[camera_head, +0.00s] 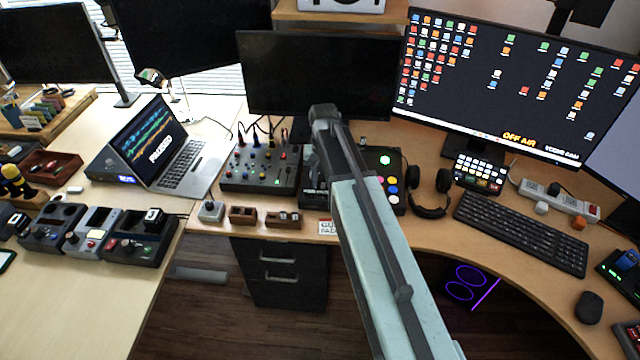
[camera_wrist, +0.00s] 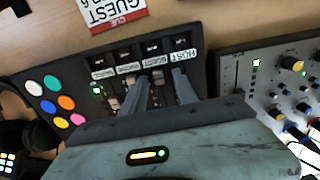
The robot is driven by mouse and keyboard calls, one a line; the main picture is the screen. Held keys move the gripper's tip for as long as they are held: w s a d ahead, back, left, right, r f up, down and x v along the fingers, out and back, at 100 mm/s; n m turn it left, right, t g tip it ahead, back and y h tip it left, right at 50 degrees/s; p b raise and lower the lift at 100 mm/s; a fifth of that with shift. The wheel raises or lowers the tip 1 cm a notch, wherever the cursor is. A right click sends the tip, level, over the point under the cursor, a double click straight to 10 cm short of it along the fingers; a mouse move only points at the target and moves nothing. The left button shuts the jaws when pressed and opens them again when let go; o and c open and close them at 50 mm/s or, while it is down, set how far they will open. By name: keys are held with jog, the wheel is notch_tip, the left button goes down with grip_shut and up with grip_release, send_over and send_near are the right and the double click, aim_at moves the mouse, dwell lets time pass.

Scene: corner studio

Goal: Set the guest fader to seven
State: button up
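A black fader panel (camera_wrist: 215,75) has a row of small labels, several fader slots and dark buttons. The label reading HOST (camera_wrist: 183,55) is at the right end, and the GUEST label (camera_wrist: 154,62) seems to be beside it. A pale fader cap (camera_wrist: 158,76) shows near the GUEST label, between my fingers. My gripper (camera_wrist: 159,82) is over the panel with its two fingers apart. I cannot tell whether they touch the cap. The fader's scale is too small to read. In the head view my arm hides most of the panel (camera_head: 312,197).
A card reading GUEST (camera_wrist: 112,12) lies at the desk edge, also partly seen in the head view (camera_head: 327,227). A knob mixer (camera_head: 258,168) stands on one side, coloured buttons (camera_wrist: 58,100) on the other. Headphones (camera_head: 430,195) and a keyboard (camera_head: 520,232) are farther right.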

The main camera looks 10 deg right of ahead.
grip_shut()
jog(key=shift+a, duration=0.1)
dwell(1.2)
